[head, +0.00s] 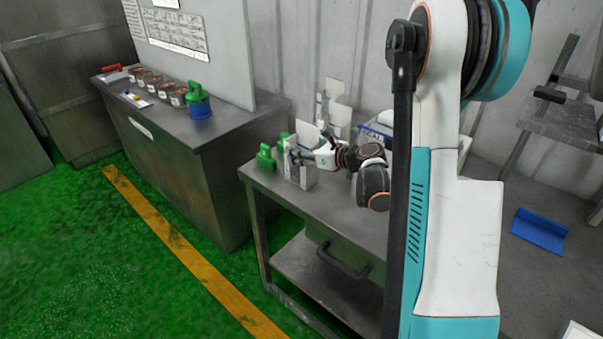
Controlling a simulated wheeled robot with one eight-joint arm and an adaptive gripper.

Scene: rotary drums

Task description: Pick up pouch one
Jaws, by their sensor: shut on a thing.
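My gripper (297,156) is over the left part of the metal table (335,202), reached by my arm from the right. It is shut on a pale, upright, flat-sided item that looks like a pouch (300,177). The fingers and wrist cover part of it. I cannot read any label on it, and I cannot tell whether it touches the tabletop. More pale upright pieces (334,112) stand just behind my gripper.
Green-topped objects (266,157) stand close left of my gripper. A blue-and-white box (375,135) is behind my wrist. On the left cabinet (190,145) are several dark round containers (160,85) and a green-and-blue item (199,102). The green floor (130,260) is clear.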

